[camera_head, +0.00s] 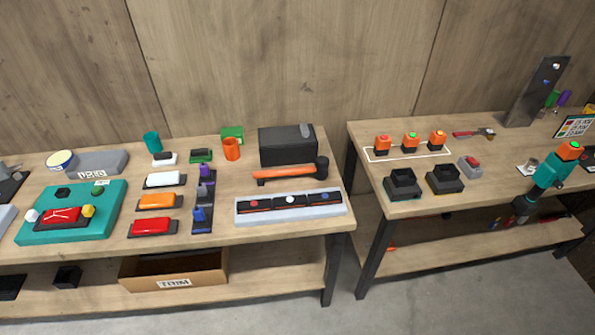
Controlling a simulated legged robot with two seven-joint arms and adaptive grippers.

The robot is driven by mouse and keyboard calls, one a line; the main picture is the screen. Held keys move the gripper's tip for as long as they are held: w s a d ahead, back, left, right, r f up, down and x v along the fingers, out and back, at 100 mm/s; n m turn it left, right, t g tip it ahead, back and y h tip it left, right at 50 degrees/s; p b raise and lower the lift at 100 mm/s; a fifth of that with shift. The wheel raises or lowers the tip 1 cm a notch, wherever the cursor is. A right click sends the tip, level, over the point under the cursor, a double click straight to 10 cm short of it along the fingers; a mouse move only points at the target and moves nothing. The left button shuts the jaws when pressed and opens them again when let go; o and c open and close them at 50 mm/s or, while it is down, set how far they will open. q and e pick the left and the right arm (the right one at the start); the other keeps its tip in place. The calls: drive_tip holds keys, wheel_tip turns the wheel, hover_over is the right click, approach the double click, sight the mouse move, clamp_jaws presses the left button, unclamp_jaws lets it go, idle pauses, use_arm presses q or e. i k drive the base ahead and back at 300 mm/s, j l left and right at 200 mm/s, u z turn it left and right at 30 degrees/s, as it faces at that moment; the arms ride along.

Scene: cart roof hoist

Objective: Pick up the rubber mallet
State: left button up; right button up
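The rubber mallet (290,173) lies on its side on the left table (225,245), near that table's right end. It has an orange handle pointing left and a black head at the right. It lies just in front of a black box (288,146) and behind a light grey tray (291,218) holding dark blocks with coloured marks. Neither of my grippers shows in this view, and nothing is seen touching the mallet.
Orange and teal cups (231,149) (152,142) and several coloured blocks stand left of the mallet. A gap separates the left table from the right table (430,206). The right table holds a small red-handled hammer (474,133), black holders and a teal tool (552,172).

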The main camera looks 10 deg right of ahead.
sight(322, 162)
drive_tip(key=i+l+u, duration=0.35)
drive_tip(key=u, duration=0.15)
drive_tip(key=i+l+u, duration=0.25)
drive_tip(key=l+u, duration=0.2)
